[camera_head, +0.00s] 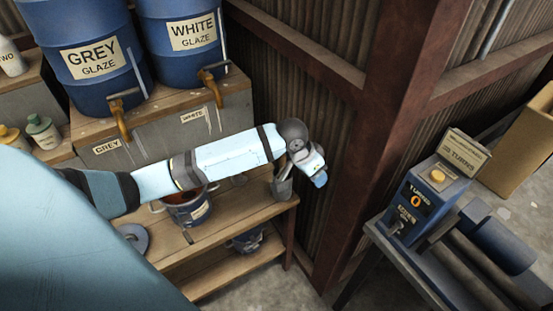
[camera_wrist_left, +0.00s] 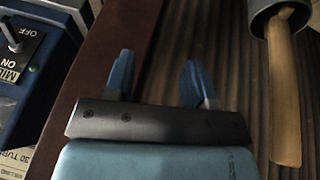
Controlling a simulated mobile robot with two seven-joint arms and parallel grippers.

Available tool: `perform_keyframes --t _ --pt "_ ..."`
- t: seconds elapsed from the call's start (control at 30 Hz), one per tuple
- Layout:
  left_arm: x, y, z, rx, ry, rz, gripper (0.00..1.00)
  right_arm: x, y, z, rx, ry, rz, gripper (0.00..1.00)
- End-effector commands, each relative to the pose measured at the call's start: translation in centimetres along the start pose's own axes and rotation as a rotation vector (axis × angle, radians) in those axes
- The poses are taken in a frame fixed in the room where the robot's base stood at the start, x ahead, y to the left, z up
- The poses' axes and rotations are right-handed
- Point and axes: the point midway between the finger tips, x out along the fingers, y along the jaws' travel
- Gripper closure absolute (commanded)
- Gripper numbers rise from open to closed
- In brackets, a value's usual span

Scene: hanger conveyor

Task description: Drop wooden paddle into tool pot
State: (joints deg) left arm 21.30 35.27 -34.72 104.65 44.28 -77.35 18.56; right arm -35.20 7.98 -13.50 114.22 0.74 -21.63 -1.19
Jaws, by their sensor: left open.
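The wooden paddle (camera_wrist_left: 285,95) shows in the left wrist view at the right, with one end inside the mouth of the grey tool pot (camera_wrist_left: 262,10). The pot (camera_head: 282,187) stands at the right end of the wooden bench in the head view, partly behind my wrist. I cannot make out the paddle there. My left gripper (camera_head: 318,175) is just right of the pot. In the wrist view its two blue fingers (camera_wrist_left: 158,65) are apart with nothing between them, clear of the paddle. My right gripper is not in view.
The wooden bench (camera_head: 245,203) holds a glaze bucket (camera_head: 190,211) under my arm. Blue grey-glaze (camera_head: 95,85) and white-glaze (camera_head: 182,65) drums stand behind. A rusty post (camera_head: 375,140) rises right of my gripper. A blue control box (camera_head: 424,205) is at the right.

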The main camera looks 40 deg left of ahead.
Motion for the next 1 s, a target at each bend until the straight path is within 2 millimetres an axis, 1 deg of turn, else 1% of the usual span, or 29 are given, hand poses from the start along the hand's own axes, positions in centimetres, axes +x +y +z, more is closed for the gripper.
perform_keyframes --t 0.03,0.1,0.17,0.2,0.27,0.3,0.37,0.43,0.5,0.6,0.7,0.8,1.0 --pt "2.1 1.8 1.9 0.003 0.046 0.033 0.50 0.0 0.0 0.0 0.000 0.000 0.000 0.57" --pt "4.2 3.7 3.7 0.010 0.126 0.056 0.50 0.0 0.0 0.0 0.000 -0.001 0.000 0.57" --pt "5.6 5.0 5.5 0.011 0.193 0.068 0.50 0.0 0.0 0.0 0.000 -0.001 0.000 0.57" --pt "6.3 5.9 6.7 0.010 0.237 0.071 0.50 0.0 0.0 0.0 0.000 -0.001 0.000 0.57" --pt "7.3 7.0 8.7 0.006 0.301 0.068 0.50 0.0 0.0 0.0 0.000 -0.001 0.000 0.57" --pt "7.7 7.6 10.0 0.003 0.343 0.061 0.50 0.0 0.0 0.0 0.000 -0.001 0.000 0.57" --pt "8.2 8.5 12.1 -0.001 0.403 0.043 0.50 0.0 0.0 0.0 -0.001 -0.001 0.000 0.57" --pt "8.4 9.2 14.7 -0.003 0.465 0.011 0.50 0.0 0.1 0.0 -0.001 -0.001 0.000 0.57" --pt "8.4 9.7 17.3 -0.002 0.516 -0.029 0.50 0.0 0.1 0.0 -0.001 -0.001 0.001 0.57" --pt "7.9 10.1 20.4 0.008 0.570 -0.090 0.50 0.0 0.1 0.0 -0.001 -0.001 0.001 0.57" --pt "7.4 10.3 22.7 0.021 0.601 -0.137 0.50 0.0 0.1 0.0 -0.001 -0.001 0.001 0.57" --pt "7.0 10.4 23.9 0.032 0.618 -0.165 0.50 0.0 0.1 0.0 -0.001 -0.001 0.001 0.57" --pt "6.9 10.3 24.2 0.038 0.624 -0.176 0.50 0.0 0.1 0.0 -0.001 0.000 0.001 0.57"
